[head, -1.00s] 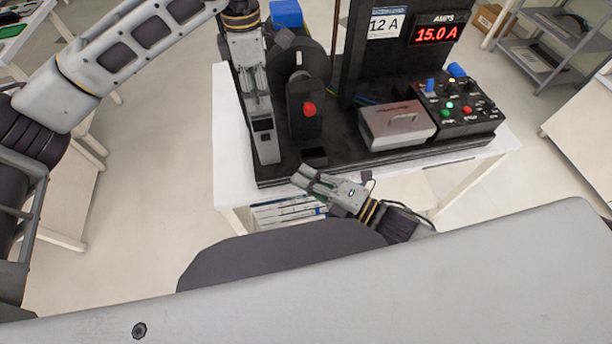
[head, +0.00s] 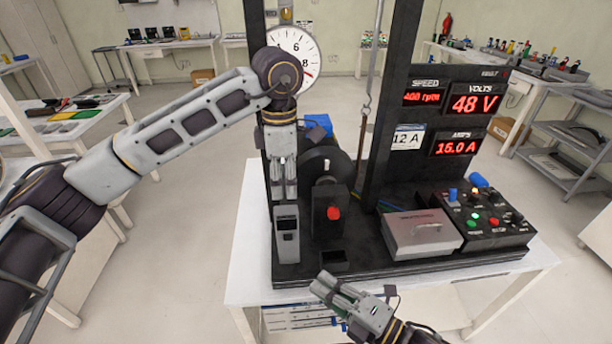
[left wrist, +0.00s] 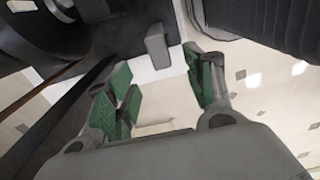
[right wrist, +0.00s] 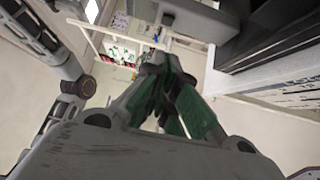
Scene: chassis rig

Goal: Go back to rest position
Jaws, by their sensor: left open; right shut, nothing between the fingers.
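My left gripper (head: 284,196) points down at the left of the black chassis rig. It is open, with its green-padded fingers apart (left wrist: 160,88) in the left wrist view. A grey upright box with a dark window (head: 287,240) stands just below it; a grey block (left wrist: 157,47) shows past the fingers, clear of them. I cannot tell from the head view whether the fingertips touch the box. My right gripper (head: 322,284) is low, in front of the rig's front edge. Its fingers are together and empty, as the right wrist view (right wrist: 157,62) also shows.
The rig's black base (head: 385,273) stands on a white table (head: 245,255). It carries a red knob (head: 333,213), a grey lidded box (head: 420,233), a button panel (head: 487,221) and a dial gauge (head: 293,52). Open floor lies left of the table.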

